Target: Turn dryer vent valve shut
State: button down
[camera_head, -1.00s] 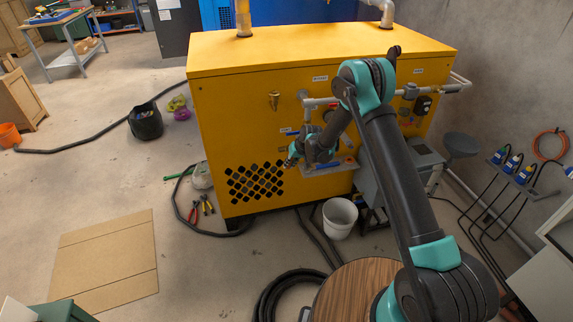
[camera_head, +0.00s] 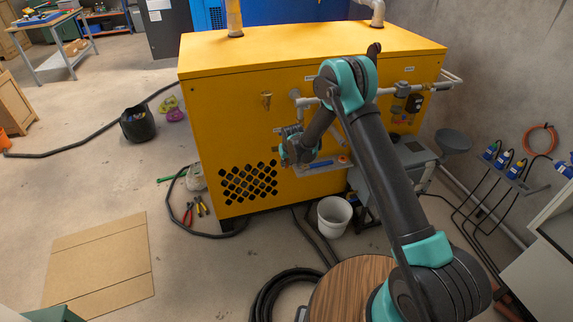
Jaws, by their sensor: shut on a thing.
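The yellow dryer cabinet (camera_head: 222,130) stands in the middle, with pipes and small fittings on its front. My gripper (camera_head: 283,155) is at this front, right of a small brass fitting (camera_head: 266,99) and lower than it. It is shut on what seems to be the dryer vent valve, which my gripper and wrist mostly hide. The handle's angle cannot be made out.
A grey pipe with a valve (camera_head: 402,89) runs along the cabinet's upper right. A white bucket (camera_head: 334,214) and black hoses (camera_head: 270,293) lie on the floor in front. Pliers (camera_head: 188,213) lie left of them. A grey box (camera_head: 412,153) stands right.

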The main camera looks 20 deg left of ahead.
jog(key=c, duration=1.5)
grip_release()
jog(key=shift+r, duration=0.1)
jog(key=v, duration=1.1)
jog(key=shift+s+r, duration=0.15)
jog(key=shift+r, duration=0.2)
jog(key=shift+d, duration=0.15)
